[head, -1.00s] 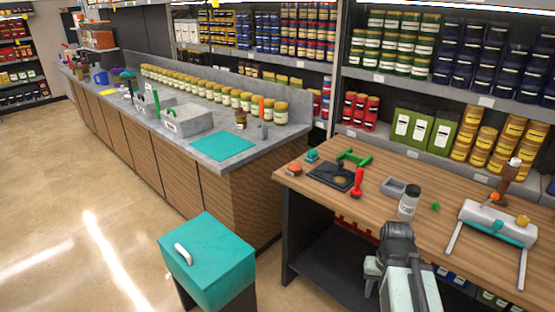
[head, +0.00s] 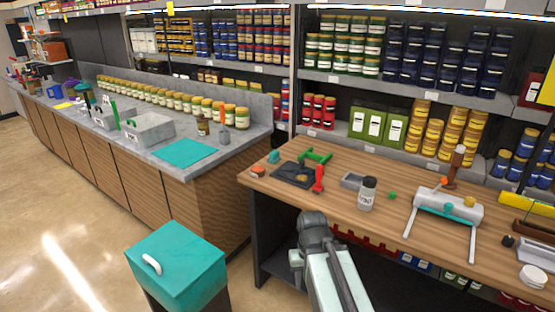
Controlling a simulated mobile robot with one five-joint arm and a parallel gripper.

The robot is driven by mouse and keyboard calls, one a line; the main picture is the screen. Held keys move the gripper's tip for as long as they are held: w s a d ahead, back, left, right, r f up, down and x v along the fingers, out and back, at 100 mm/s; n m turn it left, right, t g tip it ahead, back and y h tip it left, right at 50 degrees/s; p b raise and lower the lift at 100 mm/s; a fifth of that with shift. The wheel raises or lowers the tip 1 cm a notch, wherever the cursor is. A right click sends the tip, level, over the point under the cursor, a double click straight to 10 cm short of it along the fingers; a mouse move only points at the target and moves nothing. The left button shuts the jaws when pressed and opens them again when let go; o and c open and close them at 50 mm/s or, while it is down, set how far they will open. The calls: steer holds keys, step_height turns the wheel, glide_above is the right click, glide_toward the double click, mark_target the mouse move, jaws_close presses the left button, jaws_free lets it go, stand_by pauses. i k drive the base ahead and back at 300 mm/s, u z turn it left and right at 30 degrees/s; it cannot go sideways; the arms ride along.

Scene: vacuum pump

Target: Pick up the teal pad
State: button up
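A flat teal sheet (head: 186,152) lies on the grey counter at the left. A small teal block (head: 274,156) sits on the wooden workbench near its far left corner, beside an orange-topped piece (head: 258,171). I cannot tell for certain which of the two is the teal pad. My arm rises from the bottom of the head view, and its dark grey end (head: 314,230) is in front of the workbench's near edge, apart from both teal things. The fingers cannot be made out, so whether they are open or shut does not show.
On the workbench (head: 340,228) are a dark plate (head: 297,174), a red-handled tool (head: 319,179), a grey tray (head: 353,181), a jar (head: 367,194) and a white cylinder on legs (head: 448,207). A teal-lidded bin (head: 178,262) stands on the floor at the left. Stocked shelves line the back.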

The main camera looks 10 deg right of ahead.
mark_target(275, 157)
steer(key=u, duration=0.45)
steer(key=i, duration=1.55)
steer(key=u, duration=1.6)
